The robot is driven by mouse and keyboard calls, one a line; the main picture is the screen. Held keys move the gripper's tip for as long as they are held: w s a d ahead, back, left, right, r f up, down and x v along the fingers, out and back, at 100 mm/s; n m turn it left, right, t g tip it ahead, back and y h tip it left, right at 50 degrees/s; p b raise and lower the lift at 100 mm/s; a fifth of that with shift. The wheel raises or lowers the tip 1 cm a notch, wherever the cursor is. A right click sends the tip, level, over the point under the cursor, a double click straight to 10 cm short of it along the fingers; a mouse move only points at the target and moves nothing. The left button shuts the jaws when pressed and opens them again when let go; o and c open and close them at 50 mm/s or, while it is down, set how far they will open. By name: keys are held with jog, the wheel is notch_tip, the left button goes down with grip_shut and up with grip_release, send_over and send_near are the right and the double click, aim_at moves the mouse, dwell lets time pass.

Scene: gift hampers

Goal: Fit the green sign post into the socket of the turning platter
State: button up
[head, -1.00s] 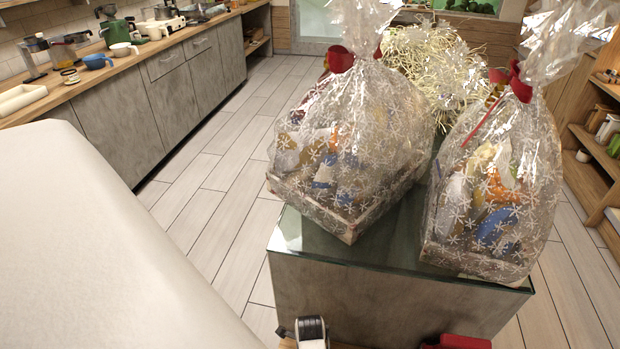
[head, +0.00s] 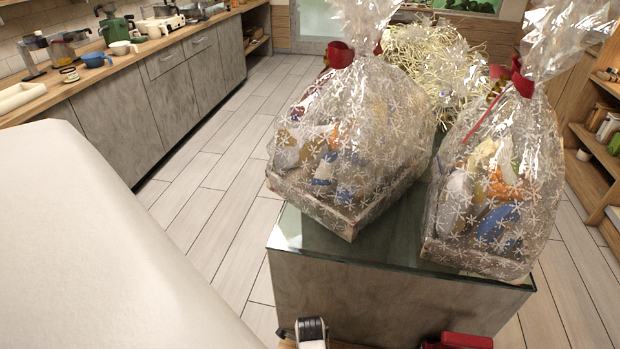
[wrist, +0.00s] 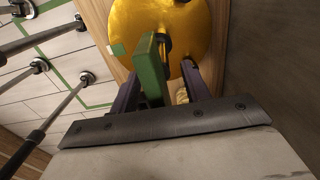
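The golden round platter (wrist: 195,28) lies on a wooden surface at the top of the wrist view. The green sign post (wrist: 150,72) shows in front of it, its upper part overlapping the platter in the picture. A dark piece (wrist: 164,44) sits beside the post's upper part; I cannot tell whether it is the socket or whether the post is in it. My gripper (wrist: 160,72) has its two dark fingers apart, one on each side of the post. The post is close to the left finger, with a gap to the right finger. The head view shows neither platter nor post.
Wrapped hampers (head: 345,150) and (head: 490,190) stand on a glass-topped grey unit (head: 400,280). A kitchen counter (head: 150,60) runs along the left. Dark metal poles (wrist: 55,110) stand at the left of the wrist view, over tiled floor with green lines.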

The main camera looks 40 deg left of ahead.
notch_tip(320, 180, up, 14)
jog(key=shift+f+b, duration=0.1)
jog(key=shift+b, duration=0.5)
dwell(0.5)
